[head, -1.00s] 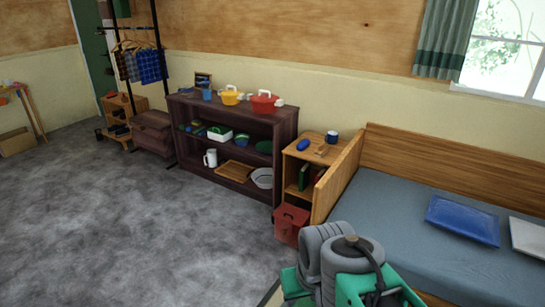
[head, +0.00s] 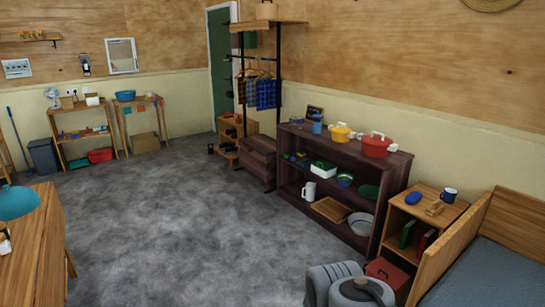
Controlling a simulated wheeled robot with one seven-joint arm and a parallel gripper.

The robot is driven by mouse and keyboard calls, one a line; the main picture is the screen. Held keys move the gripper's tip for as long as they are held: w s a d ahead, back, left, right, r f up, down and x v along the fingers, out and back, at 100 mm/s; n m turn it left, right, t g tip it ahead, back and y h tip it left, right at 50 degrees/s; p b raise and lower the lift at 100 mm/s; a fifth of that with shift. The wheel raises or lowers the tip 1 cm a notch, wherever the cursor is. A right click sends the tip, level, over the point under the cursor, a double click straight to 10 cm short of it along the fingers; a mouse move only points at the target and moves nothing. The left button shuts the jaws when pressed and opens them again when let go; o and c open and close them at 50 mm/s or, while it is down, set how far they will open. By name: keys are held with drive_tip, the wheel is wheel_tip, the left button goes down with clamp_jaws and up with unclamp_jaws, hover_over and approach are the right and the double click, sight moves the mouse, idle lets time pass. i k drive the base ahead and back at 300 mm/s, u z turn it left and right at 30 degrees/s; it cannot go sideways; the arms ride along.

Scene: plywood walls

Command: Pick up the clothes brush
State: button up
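On top of the wooden bedside cabinet (head: 427,190) at the right lies a small light-brown wooden item (head: 434,208), which looks like the clothes brush; it is too small to tell for sure. A blue rounded item (head: 413,198) lies to its left and a dark blue mug (head: 449,195) stands behind it to the right. Grey rounded parts of my arm show at the bottom edge, in front of the cabinet. My gripper is not in view.
A dark shelf unit (head: 335,171) with pots and dishes stands left of the cabinet. A red box (head: 388,275) is on the floor before the cabinet. The bed (head: 480,275) is at right, a table (head: 35,250) with a teal lamp at left. The grey floor between is clear.

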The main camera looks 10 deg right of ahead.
sight(436, 207)
drive_tip(key=u, duration=0.15)
drive_tip(key=i, duration=2.05)
drive_tip(key=z, duration=1.4)
drive_tip(key=i, duration=0.65)
drive_tip(key=z, duration=0.75)
drive_tip(key=i, duration=1.25)
drive_tip(key=z, duration=0.15)
